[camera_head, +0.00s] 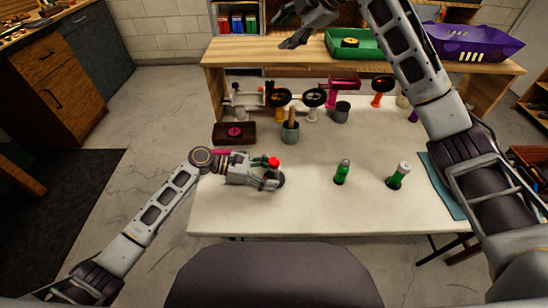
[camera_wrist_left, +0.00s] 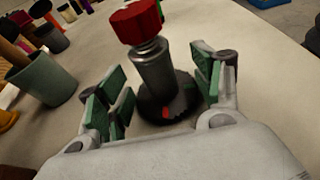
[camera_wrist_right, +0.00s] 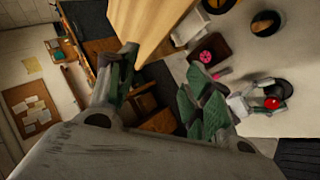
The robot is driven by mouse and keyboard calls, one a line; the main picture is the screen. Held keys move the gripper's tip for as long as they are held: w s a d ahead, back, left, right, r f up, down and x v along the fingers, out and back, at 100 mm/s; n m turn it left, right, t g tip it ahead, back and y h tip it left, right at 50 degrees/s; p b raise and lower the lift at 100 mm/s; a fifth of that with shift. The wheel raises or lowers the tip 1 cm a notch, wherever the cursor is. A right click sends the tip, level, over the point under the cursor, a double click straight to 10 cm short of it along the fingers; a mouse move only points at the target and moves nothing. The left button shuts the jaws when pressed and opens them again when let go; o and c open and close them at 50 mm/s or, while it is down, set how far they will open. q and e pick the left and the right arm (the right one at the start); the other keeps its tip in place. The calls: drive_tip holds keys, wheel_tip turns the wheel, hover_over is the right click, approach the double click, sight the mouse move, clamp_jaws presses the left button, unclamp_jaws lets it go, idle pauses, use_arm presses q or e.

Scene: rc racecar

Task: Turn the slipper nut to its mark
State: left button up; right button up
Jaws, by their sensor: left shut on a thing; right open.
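The red slipper nut (camera_head: 273,162) sits on top of a metal shaft near the front of the white table. In the left wrist view the nut (camera_wrist_left: 135,22) is above a silver spring and cylinder (camera_wrist_left: 154,72). Below is a dark round base (camera_wrist_left: 152,108) with a small red mark (camera_wrist_left: 166,113). My left gripper (camera_head: 271,180) is low at this slipper unit, its fingers on both sides of the base and shut on it. The exact contact is hidden. My right gripper (camera_head: 284,30) is open and empty, high over the back bench and away from the nut.
A green tray (camera_head: 350,48) and purple basket (camera_head: 470,42) rest on the back bench (camera_head: 225,50).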

drive_tip(key=s+a+f+n+g+h, duration=0.25)
drive_tip(key=s+a+f+g, duration=0.2)
drive_tip(key=s+f, duration=0.45)
drive_tip(key=n+g+h, duration=0.2)
drive_tip(key=h, duration=0.3)
hover_over(274, 161)
wheel_tip(274, 161, down, 9)
drive_tip(key=shift+r, duration=0.2)
drive_tip(key=shift+f, duration=0.2)
drive_tip(key=shift+f, duration=5.85)
drive_tip(key=shift+c, duration=0.3)
drive_tip(key=c, duration=1)
